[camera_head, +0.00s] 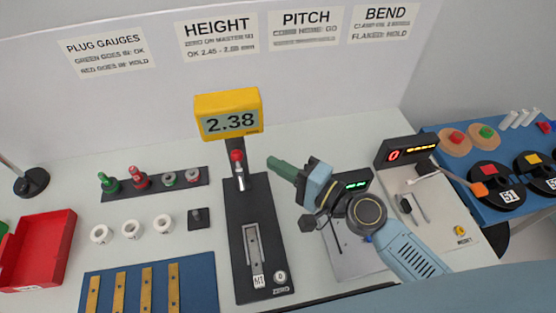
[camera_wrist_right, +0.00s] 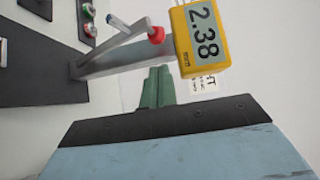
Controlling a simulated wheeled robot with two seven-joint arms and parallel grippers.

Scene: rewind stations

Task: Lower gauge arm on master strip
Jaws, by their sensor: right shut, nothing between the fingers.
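The height gauge has a yellow display (camera_head: 228,115) reading 2.38 on a post above a dark base (camera_head: 264,205). Its gauge arm, a silver lever (camera_head: 240,180) with a red knob (camera_head: 237,156), is below the display. The lever also shows in the right wrist view (camera_wrist_right: 117,46), with its red knob (camera_wrist_right: 156,35). A grey strip marked like M1 (camera_head: 252,250), apparently the master strip, lies along the base. My right gripper (camera_head: 281,167) has green fingers shut and empty, right of the knob and apart from it. Its fingertips also show in the right wrist view (camera_wrist_right: 158,72). My left gripper is out of view.
A rack of plug gauges (camera_head: 154,185) and several white rings stand left of the gauge. A red tray (camera_head: 38,250) and a blue mat (camera_head: 205,285) with brass strips are front left. Right are other stations, a red-digit display (camera_head: 407,150) and a blue table (camera_head: 505,210).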

